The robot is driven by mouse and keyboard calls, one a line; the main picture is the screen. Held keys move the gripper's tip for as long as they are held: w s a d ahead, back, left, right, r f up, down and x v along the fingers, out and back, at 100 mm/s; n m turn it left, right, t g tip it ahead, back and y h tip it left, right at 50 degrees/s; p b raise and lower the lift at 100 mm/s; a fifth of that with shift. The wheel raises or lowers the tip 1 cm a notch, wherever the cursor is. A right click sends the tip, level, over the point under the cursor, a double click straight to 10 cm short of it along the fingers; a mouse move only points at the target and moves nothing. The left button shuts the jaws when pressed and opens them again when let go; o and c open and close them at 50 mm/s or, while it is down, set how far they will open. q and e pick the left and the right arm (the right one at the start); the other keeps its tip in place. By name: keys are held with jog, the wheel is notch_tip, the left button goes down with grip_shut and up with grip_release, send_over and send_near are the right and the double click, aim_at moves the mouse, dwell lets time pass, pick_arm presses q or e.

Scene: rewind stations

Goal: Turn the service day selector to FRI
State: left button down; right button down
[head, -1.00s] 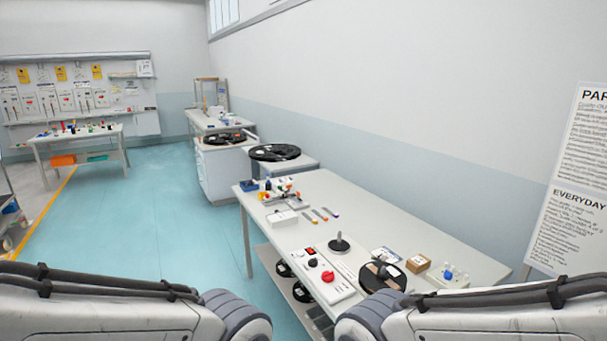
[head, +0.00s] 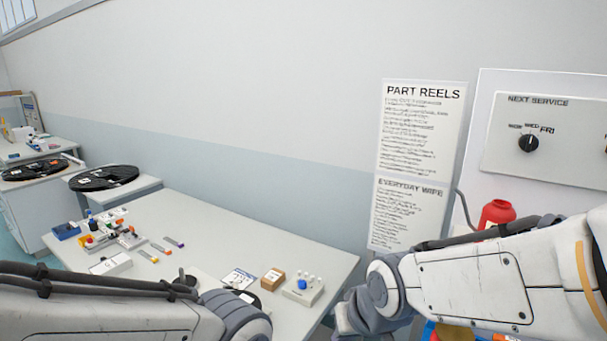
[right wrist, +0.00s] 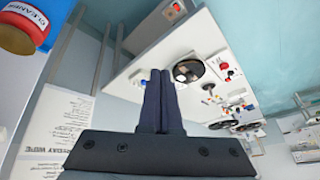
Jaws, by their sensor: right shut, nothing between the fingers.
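The service day selector (head: 528,143) is a round black knob on a pale panel (head: 560,108) headed NEXT SERVICE, at the right of the head view. Several day labels sit above it; WED and FRI are readable, with FRI at its upper right. The knob has a small white mark, but I cannot tell which label it points to. My right gripper (right wrist: 158,75) shows in the right wrist view with its dark fingers shut together and empty. It is not touching the selector. My left gripper is out of view; only that arm's links show.
A table (head: 200,220) with several small parts stands at the left and middle. Two text sheets (head: 424,128) hang left of the panel. A red container (head: 497,212) stands below the panel; a red and blue bottle (right wrist: 25,25) shows in the wrist view.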

jog(key=w+d+r+m+t+h+p, duration=0.1)
jog(key=w+d+r+m+t, duration=0.35)
jog(key=w+d, duration=0.4)
jog(key=m+t+h+p, duration=0.4)
jog(key=m+t+h, duration=0.2)
jog(key=m+h, duration=0.45)
send_near(529, 143)
notch_tip(529, 143, down, 4)
jog(key=w+n, duration=0.1)
jog(key=p+x, duration=0.1)
jog(key=x, duration=0.5)
jog(key=shift+d, duration=0.2)
jog(key=shift+w+d, duration=0.25)
jog(key=shift+w, duration=0.15)
jog(key=shift+r, duration=0.55)
